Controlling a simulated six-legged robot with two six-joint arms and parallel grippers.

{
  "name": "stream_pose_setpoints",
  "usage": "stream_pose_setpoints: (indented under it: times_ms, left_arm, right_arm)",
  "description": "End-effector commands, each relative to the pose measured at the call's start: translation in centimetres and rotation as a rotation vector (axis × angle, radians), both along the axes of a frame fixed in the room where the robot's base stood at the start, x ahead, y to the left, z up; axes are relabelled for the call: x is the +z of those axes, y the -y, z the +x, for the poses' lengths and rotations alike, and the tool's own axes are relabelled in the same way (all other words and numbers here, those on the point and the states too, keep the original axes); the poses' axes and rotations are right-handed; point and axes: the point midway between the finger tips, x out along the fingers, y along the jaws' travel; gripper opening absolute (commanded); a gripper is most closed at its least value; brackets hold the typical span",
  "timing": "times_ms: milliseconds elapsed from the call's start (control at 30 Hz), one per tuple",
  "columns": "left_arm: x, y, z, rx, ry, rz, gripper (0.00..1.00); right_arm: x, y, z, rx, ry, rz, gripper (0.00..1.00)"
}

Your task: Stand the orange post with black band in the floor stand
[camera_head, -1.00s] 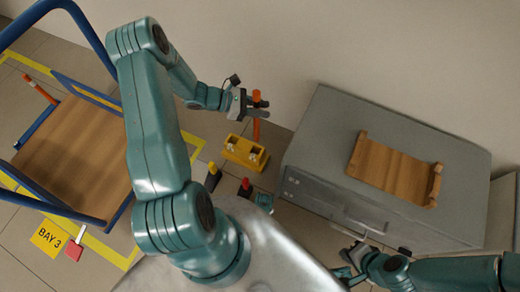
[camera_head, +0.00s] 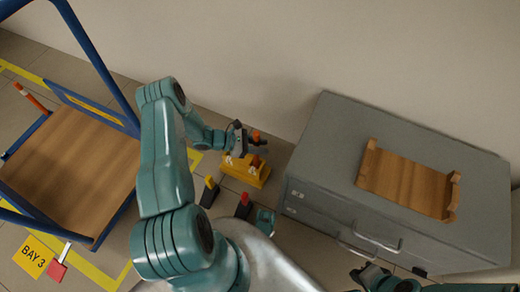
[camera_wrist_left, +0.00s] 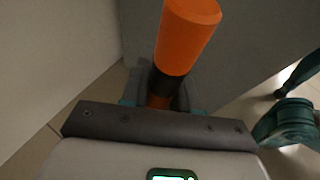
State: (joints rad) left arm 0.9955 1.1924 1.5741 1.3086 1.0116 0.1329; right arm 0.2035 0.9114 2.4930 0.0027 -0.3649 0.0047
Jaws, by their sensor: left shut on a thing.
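The orange post (camera_head: 256,134) is in my left gripper (camera_head: 250,147). In the left wrist view, its orange upper part (camera_wrist_left: 187,35) sticks up past the jaws and its black band (camera_wrist_left: 166,82) sits between the fingers. The yellow floor stand (camera_head: 244,172) is on the floor directly below my left gripper in the head view. The gripper and post overlap the stand's far side. The post's lower end is hidden, so I cannot tell whether it is in a socket. My right gripper (camera_head: 362,277) is small at the bottom edge, and its jaws are unclear.
A grey cabinet (camera_head: 330,150) with a wooden tray (camera_head: 450,202) on top stands right of the stand. A blue-framed cart (camera_head: 65,165) is at left. A yellow-topped black piece (camera_head: 209,192) and a red-topped one (camera_head: 243,206) stand in front of the stand.

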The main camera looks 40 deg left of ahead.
Motion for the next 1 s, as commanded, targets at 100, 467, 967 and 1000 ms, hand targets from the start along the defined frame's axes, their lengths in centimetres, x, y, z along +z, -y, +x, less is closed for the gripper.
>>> stream_pose_setpoints:
  times_ms: [100, 467, 967, 1000]
  left_arm:
    - [-1.4, 0.0, 0.0, 0.000, 0.001, -0.001, 0.12]
    - [-1.5, 0.0, 0.0, 0.000, 0.000, 0.000, 0.42]
    - [-0.4, -1.1, -1.1, 0.004, 0.000, 0.001, 0.55]
    - [0.0, -1.6, -1.7, 0.004, -0.001, 0.002, 0.55]
  right_arm:
    - [-0.8, 0.1, 0.5, -0.002, 0.017, -0.003, 0.00]
    - [-0.8, 0.1, 0.6, -0.002, 0.022, -0.004, 0.00]
    - [0.1, 0.0, 0.1, 0.001, 0.004, -0.001, 0.00]
    - [0.4, 0.0, -0.1, 0.002, -0.002, 0.000, 0.00]
